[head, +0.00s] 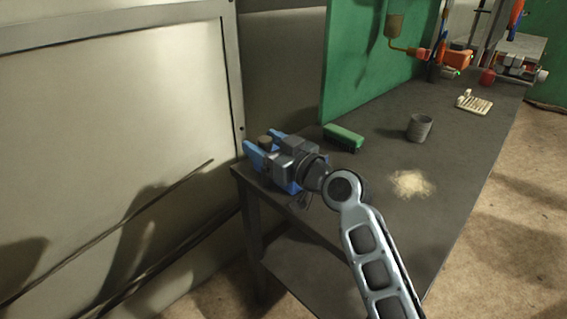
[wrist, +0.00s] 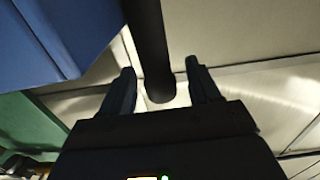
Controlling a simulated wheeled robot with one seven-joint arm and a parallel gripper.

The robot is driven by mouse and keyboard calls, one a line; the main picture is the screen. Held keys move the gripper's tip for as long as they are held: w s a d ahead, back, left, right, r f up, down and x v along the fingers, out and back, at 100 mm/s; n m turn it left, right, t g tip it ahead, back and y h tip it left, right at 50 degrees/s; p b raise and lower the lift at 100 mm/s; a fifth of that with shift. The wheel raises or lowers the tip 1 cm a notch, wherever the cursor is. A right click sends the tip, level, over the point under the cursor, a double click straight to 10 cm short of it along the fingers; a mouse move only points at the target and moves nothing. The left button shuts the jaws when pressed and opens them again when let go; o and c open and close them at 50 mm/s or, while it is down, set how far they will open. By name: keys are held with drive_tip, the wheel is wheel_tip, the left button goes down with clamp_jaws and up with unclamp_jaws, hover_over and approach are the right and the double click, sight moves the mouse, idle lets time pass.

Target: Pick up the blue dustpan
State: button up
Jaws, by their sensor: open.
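The blue dustpan (head: 253,158) is at the near left end of the dark workbench, largely hidden behind my gripper in the head view. In the wrist view its blue body (wrist: 70,35) fills the upper left. A dark round bar, apparently its handle (wrist: 152,45), runs down from the top edge between my two fingers. My gripper (wrist: 160,80) is open, with one finger on each side of this bar and visible gaps beside it. In the head view my gripper (head: 270,148) is over the dustpan; contact cannot be told.
A green brush (head: 343,137), a grey cup (head: 419,128), a pale dust pile (head: 411,184) and a small cream rack (head: 473,103) are on the workbench (head: 385,228). A green panel (head: 365,75) stands behind. A pale wall panel (head: 110,130) is close on the left.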

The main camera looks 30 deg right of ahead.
clamp_jaws()
idle(0.5)
